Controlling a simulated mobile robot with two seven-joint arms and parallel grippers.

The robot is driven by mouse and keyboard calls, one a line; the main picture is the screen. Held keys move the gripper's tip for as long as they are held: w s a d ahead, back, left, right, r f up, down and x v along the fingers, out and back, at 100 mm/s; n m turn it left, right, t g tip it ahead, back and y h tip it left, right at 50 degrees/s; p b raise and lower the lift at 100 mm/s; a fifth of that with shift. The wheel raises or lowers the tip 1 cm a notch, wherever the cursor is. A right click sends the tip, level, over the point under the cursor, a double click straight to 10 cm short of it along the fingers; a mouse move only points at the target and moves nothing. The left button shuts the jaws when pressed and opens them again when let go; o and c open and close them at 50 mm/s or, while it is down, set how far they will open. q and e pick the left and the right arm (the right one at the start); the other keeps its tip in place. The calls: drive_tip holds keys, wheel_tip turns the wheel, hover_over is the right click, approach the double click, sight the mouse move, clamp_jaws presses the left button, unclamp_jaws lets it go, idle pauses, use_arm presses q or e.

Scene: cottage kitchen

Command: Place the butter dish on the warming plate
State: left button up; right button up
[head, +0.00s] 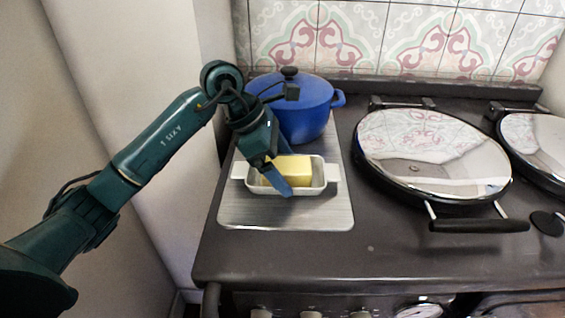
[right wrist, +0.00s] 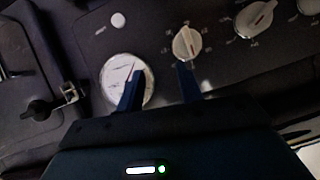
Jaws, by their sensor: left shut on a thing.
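The white butter dish (head: 333,173) with a yellow block of butter (head: 293,170) in it is over the middle of the silver warming plate (head: 290,215), upright. It looks to be on the plate, though I cannot tell whether a small gap remains under it.
A blue lidded pot (head: 300,105) stands at the back of the plate, close behind the dish. A round shiny hob lid (head: 432,155) with a black handle is to the right. The stove front has a dial (right wrist: 118,75) and knobs (right wrist: 187,44) before my right gripper.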

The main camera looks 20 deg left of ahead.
use_arm(q)
drive_tip(key=o, duration=0.9)
drive_tip(key=v, duration=1.2)
